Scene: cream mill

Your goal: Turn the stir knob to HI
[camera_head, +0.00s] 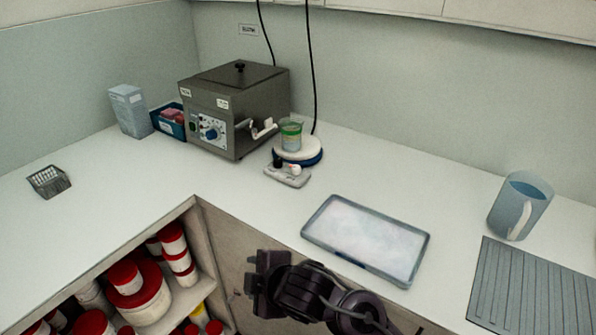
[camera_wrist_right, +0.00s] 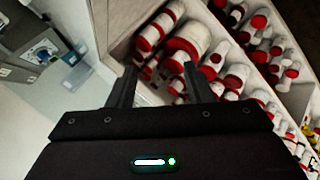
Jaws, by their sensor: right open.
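A round hotplate (camera_head: 298,151) with a white top and blue base stands at the back of the counter, with a beaker (camera_head: 291,134) of greenish and clear content on it. A small pale control box (camera_head: 287,176) sits in front, with a dark knob (camera_head: 277,163) and a pale knob (camera_head: 295,169). Their labels are too small to read, so I cannot tell which is the stir knob. My right gripper (camera_head: 254,284) is open and empty, in front of the counter edge, well below and apart from the box. Its two fingers also show in the right wrist view (camera_wrist_right: 160,86). My left gripper is not visible.
A grey metal bath (camera_head: 240,85) with a blue dial and protruding tap stands left of the hotplate. A shallow tray (camera_head: 366,238) lies on the right, before a blue jug (camera_head: 520,206) and ribbed mat (camera_head: 530,290). Red-lidded jars (camera_head: 140,286) fill the shelf below.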

